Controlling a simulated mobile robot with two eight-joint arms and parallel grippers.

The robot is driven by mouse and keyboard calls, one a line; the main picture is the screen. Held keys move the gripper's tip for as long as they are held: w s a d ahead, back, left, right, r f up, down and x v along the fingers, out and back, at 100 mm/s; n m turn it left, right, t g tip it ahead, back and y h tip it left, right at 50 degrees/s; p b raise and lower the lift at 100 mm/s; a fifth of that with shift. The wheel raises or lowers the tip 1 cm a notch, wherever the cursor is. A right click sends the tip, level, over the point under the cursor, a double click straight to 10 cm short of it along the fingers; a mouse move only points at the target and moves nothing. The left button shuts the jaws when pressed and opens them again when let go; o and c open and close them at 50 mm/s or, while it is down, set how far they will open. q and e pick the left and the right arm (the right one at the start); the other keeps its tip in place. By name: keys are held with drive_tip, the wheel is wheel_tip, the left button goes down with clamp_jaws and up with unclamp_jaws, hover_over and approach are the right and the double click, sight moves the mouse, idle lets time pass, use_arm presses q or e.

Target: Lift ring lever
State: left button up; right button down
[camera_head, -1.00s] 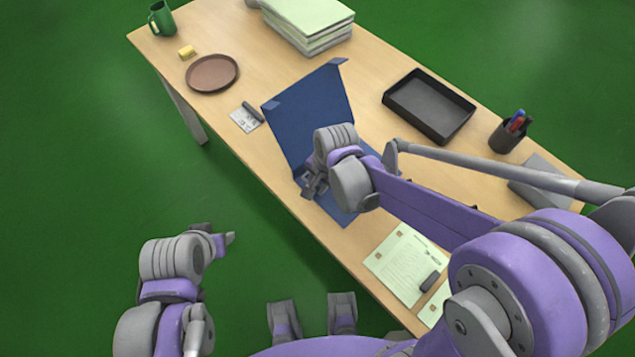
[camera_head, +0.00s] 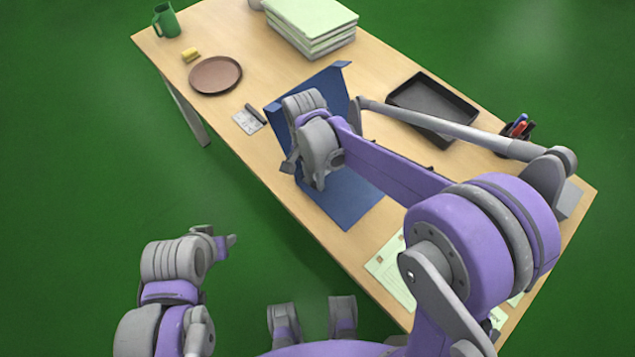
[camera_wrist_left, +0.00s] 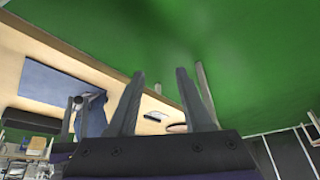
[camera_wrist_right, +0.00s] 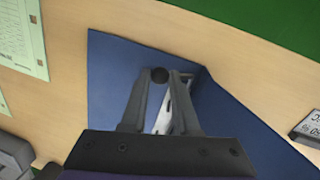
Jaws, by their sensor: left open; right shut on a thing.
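A blue ring binder (camera_head: 352,202) lies open on the table, one cover tilted up at the back. In the right wrist view, the binder (camera_wrist_right: 112,72) spreads under my right gripper (camera_wrist_right: 159,74). The ring lever's dark round knob (camera_wrist_right: 158,76) sits between its fingertips, and the gripper is shut on it. Part of the pale metal ring mechanism (camera_wrist_right: 178,104) shows behind the right finger. In the head view, my right gripper (camera_head: 289,164) is over the binder, and my wrist hides the lever. My left gripper (camera_head: 231,241) is open and empty, off the table's front edge.
A brown plate (camera_head: 215,75), a yellow block (camera_head: 191,55) and a green mug (camera_head: 165,20) stand at the far left. Paper stacks (camera_head: 310,20) are at the back. A black tray (camera_head: 432,98) and a pen cup (camera_head: 518,128) are at right, partly behind my arm.

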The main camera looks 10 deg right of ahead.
sight(297, 214)
idle(0.3)
